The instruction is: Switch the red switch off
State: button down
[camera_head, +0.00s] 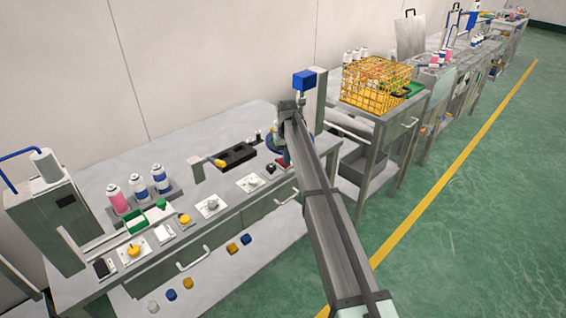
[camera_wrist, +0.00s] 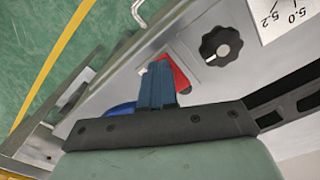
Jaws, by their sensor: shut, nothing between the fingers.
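The red switch (camera_wrist: 180,70) shows in the wrist view, partly hidden behind my gripper (camera_wrist: 157,68). My gripper's dark blue fingers are shut together, with nothing between them. Their tips overlap the left part of the red switch in the picture; I cannot tell whether they touch it. In the head view the red switch (camera_head: 283,161) is a small red patch at the right end of the workbench, beside my arm. My fingertips are hidden there. Whether the switch is on or off cannot be made out.
A black knob (camera_wrist: 221,46) sits close to the switch, by a white scale plate (camera_wrist: 283,14). A blue round part (camera_wrist: 122,109) is partly hidden by my gripper. Spray cans (camera_head: 140,190) stand at the left of the bench. A yellow wire basket (camera_head: 375,84) stands at the right.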

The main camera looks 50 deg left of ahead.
jog(key=shift+a, duration=0.1)
notch_tip(320, 180, up, 10)
jog(key=shift+r, duration=0.2)
dwell(1.2)
dwell(0.4)
